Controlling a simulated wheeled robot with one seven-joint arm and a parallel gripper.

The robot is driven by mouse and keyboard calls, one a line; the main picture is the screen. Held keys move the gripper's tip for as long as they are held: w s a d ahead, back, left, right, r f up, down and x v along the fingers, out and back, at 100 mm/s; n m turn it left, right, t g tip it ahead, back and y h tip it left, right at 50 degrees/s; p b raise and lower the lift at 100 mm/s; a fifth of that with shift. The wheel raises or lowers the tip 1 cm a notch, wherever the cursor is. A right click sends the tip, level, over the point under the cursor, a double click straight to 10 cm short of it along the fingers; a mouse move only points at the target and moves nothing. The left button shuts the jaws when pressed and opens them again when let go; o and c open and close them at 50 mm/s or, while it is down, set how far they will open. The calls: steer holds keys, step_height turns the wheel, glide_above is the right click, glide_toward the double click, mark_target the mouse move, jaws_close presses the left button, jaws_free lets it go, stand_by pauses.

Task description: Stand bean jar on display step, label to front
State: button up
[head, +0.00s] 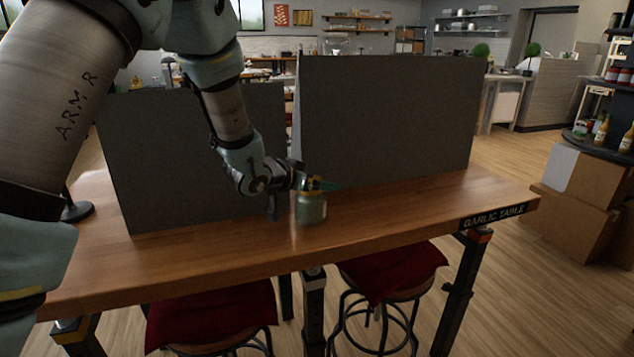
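A small grey-green jar (311,209), which looks like the bean jar, is upright at the middle of the wooden table. My gripper (316,186) is at the jar's top, reaching in from the left. Its fingers are small and dark here, and I cannot tell whether they are closed on the jar or only beside it. A pale patch shows on the jar's right side; I cannot tell if it is the label. I cannot make out a display step in this view. I cannot tell whether the jar's base touches the tabletop.
Two tall grey panels (390,115) (185,165) stand on the table (400,215) behind the jar. The tabletop right of the jar is clear. Stools with red cushions (390,270) stand at the front edge. Cardboard boxes (585,195) are at right.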

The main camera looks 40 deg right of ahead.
steer(key=b+v, duration=0.2)
steer(key=v, duration=1)
steer(key=w+a+f+n+t+y, duration=0.1)
steer(key=w+a+n+y, duration=0.2)
steer(key=a, duration=0.6)
steer(key=w+a+f+n+t+y, duration=0.1)
steer(key=w+a+f+n+y, duration=0.1)
steer(key=a, duration=0.7)
steer(key=w+a+f+n+t+y, duration=0.2)
steer(key=w+a, duration=0.4)
steer(key=a, duration=0.3)
steer(key=shift+w+a+n+y, duration=0.1)
steer(key=shift+a+n+y, duration=0.1)
steer(key=shift+n+y, duration=0.8)
steer(key=a, duration=0.2)
steer(key=s+a+n+y, duration=0.1)
steer(key=a, duration=0.1)
steer(key=s+a+f+g+y, duration=0.1)
steer(key=a, duration=0.1)
steer(key=shift+a+f+n, duration=0.1)
steer(key=shift+n, duration=0.3)
steer(key=s+a+f+n+g+y, duration=0.1)
steer(key=s+a+n+g, duration=0.2)
steer(key=s+a, duration=0.5)
steer(key=shift+s+a+f+n+g, duration=0.25)
steer(key=shift+s+a+n+g, duration=0.1)
steer(key=shift+g, duration=0.15)
